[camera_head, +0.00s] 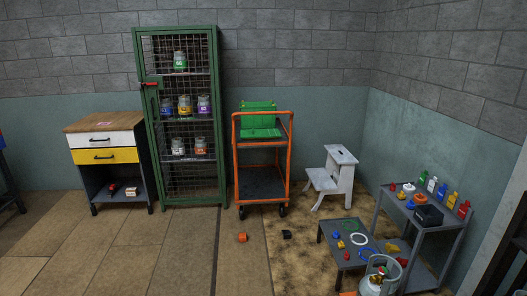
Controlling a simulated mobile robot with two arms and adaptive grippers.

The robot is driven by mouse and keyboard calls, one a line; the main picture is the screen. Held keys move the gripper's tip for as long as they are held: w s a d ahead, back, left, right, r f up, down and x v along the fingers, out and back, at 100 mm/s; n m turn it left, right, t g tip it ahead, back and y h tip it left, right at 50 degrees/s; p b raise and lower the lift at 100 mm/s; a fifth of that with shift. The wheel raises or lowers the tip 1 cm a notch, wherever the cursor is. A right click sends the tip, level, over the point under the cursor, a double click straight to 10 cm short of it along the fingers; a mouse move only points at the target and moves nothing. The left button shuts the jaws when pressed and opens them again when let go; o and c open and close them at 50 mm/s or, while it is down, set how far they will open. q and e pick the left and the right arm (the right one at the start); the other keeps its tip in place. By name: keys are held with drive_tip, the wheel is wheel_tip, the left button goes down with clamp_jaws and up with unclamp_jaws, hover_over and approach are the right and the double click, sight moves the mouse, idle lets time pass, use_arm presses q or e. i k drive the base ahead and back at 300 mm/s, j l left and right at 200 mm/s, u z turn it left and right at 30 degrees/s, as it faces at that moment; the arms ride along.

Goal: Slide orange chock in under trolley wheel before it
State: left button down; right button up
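The orange trolley (235,160) stands against the back wall, with its dark wheels on the floor. Its front left wheel (241,213) and front right wheel (282,211) show at the bottom corners. A small orange chock (242,237) lies on the floor in front of the left wheel, apart from it by a short gap. A small black block (287,234) lies on the floor in front of the right wheel, also apart from it. Neither of my grippers shows in this view.
A green mesh cabinet (221,120) with jars stands left of the trolley. A white step stool (330,180) is to its right. The floor at front left is clear.

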sight(242, 236)
drive_tip(key=i+l, duration=0.1)
drive_tip(key=i, duration=3.4)
drive_tip(key=j+u, duration=0.05)
drive_tip(key=j, duration=0.05)
